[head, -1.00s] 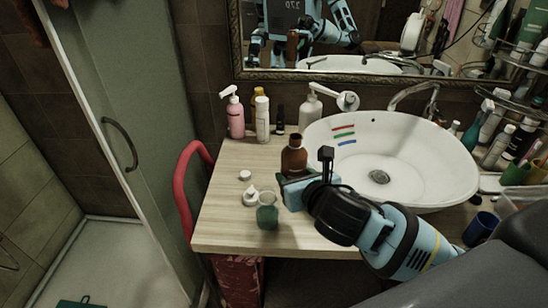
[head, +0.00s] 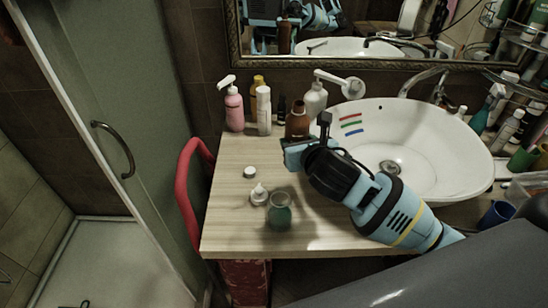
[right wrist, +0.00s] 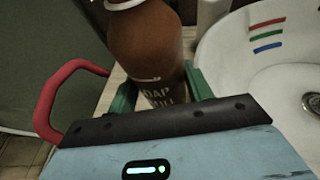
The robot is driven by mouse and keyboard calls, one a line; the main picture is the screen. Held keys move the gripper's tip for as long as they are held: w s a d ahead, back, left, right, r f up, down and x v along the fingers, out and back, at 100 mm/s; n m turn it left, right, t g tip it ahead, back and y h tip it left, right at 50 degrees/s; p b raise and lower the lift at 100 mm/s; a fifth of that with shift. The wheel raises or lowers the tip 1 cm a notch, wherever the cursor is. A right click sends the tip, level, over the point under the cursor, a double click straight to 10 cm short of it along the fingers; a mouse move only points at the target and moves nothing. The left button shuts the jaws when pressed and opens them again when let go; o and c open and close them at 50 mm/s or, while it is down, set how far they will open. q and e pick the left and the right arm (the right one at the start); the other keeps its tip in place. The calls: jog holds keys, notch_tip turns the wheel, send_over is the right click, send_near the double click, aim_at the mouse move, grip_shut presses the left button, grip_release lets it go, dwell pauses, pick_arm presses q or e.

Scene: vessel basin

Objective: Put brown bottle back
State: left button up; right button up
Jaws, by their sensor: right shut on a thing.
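The brown bottle (head: 297,118) is upright at the back of the wooden counter, left of the basin. My right gripper (head: 294,146) is shut on it, reaching in from the front right. In the right wrist view the bottle (right wrist: 148,50) stands between the green fingers (right wrist: 158,92), with lettering on its front. The gripper hides its lower part in the head view, so I cannot tell whether its base touches the counter. My left gripper is not in view.
A pink pump bottle (head: 234,108), a white bottle (head: 264,110) and a white pump bottle (head: 315,98) stand along the back. A green jar (head: 279,215), a small white dropper-like item (head: 259,195) and a white cap (head: 250,171) are in front. The white basin (head: 440,165) is right.

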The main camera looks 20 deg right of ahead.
jog(key=w+a, duration=0.2)
jog(key=w, duration=1)
jog(key=shift+w+a+f, duration=0.1)
jog(key=shift+f, duration=2.5)
jog(key=shift+w+a+f, duration=0.1)
jog(key=shift+f, duration=2.45)
jog(key=shift+f, duration=0.15)
jog(key=o, duration=1.1)
jog(key=shift+r, duration=0.2)
jog(key=shift+s+r, duration=0.1)
jog(key=shift+s, duration=0.5)
jog(key=v, duration=1)
jog(key=shift+s+r, duration=0.25)
jog(key=shift+s, duration=0.1)
